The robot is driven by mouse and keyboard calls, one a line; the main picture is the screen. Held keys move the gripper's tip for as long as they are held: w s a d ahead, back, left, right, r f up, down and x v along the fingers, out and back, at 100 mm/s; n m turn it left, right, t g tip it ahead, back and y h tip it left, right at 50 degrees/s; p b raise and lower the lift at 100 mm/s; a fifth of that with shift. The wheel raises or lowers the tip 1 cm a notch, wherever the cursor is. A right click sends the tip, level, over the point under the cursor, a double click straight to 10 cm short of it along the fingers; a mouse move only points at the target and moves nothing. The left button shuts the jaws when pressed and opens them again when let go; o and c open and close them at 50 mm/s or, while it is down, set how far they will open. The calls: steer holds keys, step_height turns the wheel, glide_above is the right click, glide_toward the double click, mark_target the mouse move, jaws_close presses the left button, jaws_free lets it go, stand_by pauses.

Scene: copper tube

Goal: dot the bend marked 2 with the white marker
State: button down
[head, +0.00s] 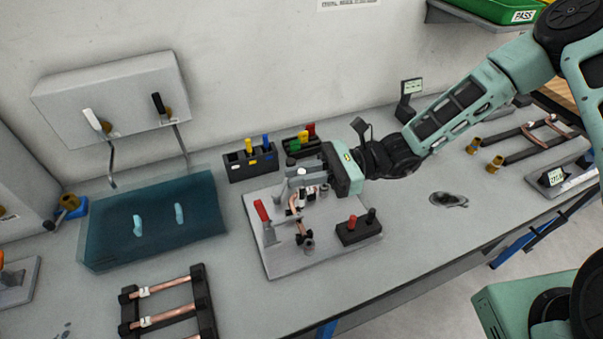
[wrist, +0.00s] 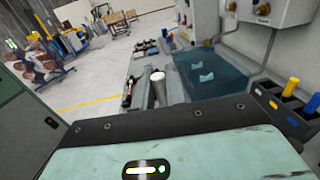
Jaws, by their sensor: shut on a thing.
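My gripper (head: 298,183) is over the grey fixture plate (head: 278,257) in the head view, shut on a pale cylinder that appears to be the white marker. Its light end (wrist: 158,87) shows beyond the gripper body in the wrist view. The bent copper tube (head: 297,206) is clamped on the plate, just below the fingers. Small white tags sit along the tube; their numbers are too small to read, so I cannot tell which bend is 2. The fingers hide part of the tube. I cannot tell whether the marker tip touches it.
A black rack (head: 240,173) with yellow and blue markers stands behind the plate; its white-labelled slot looks empty. A second rack (head: 291,151) holds coloured items. A black block (head: 350,236) with red and black knobs is at right.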

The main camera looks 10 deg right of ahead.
mark_target(302, 204)
steer(key=shift+r+p, duration=0.1)
steer(key=shift+p, duration=0.2)
steer(key=shift+f+b, duration=2)
steer(key=shift+f, duration=1.2)
steer(key=shift+f, duration=0.4)
steer(key=shift+r+p, duration=2.35)
steer(key=shift+r, duration=0.75)
steer(key=shift+f, duration=0.1)
